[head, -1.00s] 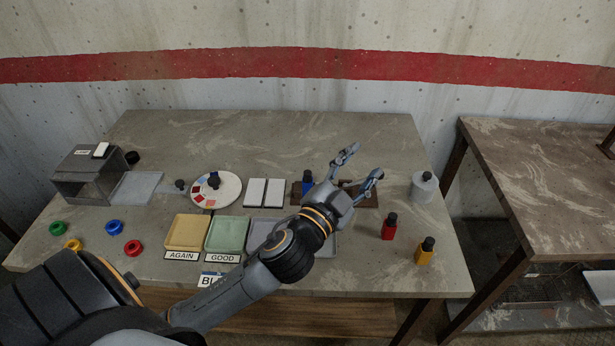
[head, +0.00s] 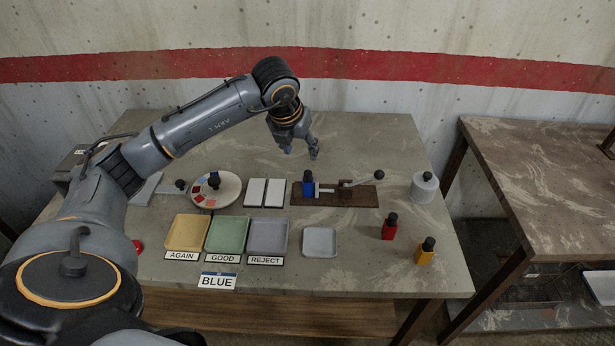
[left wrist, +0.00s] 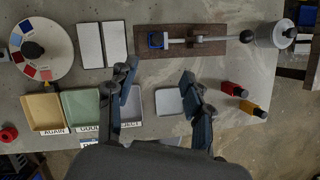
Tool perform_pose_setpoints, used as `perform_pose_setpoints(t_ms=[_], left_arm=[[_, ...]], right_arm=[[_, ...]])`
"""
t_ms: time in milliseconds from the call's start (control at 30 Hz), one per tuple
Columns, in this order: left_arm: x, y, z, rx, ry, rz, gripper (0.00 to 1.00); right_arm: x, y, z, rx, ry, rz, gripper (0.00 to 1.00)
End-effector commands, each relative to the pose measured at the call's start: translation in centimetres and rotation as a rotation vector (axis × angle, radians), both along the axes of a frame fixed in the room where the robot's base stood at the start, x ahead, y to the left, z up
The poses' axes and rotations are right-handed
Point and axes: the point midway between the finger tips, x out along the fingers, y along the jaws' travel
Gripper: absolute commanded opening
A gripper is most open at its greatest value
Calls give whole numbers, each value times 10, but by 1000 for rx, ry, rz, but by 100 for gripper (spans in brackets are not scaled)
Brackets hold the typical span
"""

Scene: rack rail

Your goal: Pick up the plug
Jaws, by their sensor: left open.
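No part is labelled as the plug. A blue piece with a dark top (head: 308,183) stands at the left end of the brown board (head: 335,200), beside a grey lever mechanism. It shows as a blue square in the left wrist view (left wrist: 157,40). A red piece (head: 389,228) and a yellow piece (head: 426,252), both dark-topped, stand at the table's right. My left gripper (head: 301,151) is open and empty, pointing down above the table behind the board. Its spread fingers show in the left wrist view (left wrist: 158,80). My right gripper is not in view.
Yellow (head: 186,233), green (head: 226,235) and grey (head: 268,237) trays stand along the front, behind a BLUE sign (head: 217,281). A small pale tray (head: 320,242), a colour disc (head: 229,193) and a white container (head: 423,188) are near. The back right is clear.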

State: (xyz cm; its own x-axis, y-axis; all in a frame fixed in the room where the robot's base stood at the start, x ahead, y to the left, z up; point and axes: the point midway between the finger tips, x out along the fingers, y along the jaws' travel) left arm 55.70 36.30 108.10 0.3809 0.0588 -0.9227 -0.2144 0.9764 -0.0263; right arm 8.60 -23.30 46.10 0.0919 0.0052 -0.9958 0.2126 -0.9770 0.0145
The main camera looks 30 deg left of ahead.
Motion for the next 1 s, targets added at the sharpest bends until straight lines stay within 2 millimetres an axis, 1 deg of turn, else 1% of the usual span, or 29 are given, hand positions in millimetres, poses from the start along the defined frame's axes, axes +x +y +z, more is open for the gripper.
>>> perform_pose_setpoints(t_ms=[33,133,300,433,500,633,767,867,900,1000], left_arm=[[0,7,0,19,5,16,51],[3,11,-9,28,12,26,51],[16,13,-41,25,14,23,51],[25,14,-62,24,12,23,51],[28,15,-69,24,10,21,51],[31,15,-77,24,9,19,51],[36,14,-87,23,12,20,51],[44,12,-100,23,12,20,51],[46,13,-107,23,12,20,51],[50,14,-119,23,11,20,51]], right_arm=[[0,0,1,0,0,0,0],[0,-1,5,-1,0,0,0],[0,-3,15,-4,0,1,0],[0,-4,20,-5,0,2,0],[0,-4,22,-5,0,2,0],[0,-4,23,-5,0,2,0],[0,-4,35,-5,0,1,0],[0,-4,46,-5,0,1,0],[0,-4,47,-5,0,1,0],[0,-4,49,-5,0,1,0]])
